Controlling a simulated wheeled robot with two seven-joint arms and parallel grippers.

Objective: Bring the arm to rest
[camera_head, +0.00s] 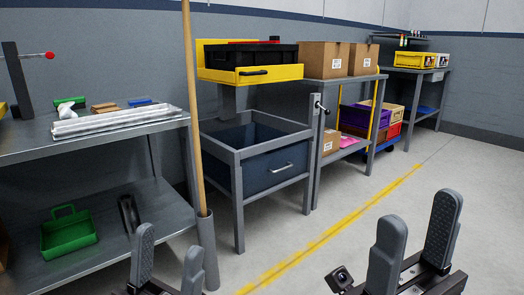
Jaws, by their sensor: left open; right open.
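My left gripper (168,262) is at the bottom of the view, left of centre. Its two grey fingers stand apart with nothing between them. My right gripper (415,245) is at the bottom right, over the floor. Its grey fingers are also apart and empty. Neither gripper appears to hold anything. The lower parts of both arms are cut off by the bottom edge.
A grey metal workbench (170,123) with a lower shelf stands at the left, a green tray (70,236) on that shelf. A wooden pole (193,110) rises near the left gripper. A blue-drawer stand (275,170) is beyond. Open floor (440,165) lies right, with a yellow line.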

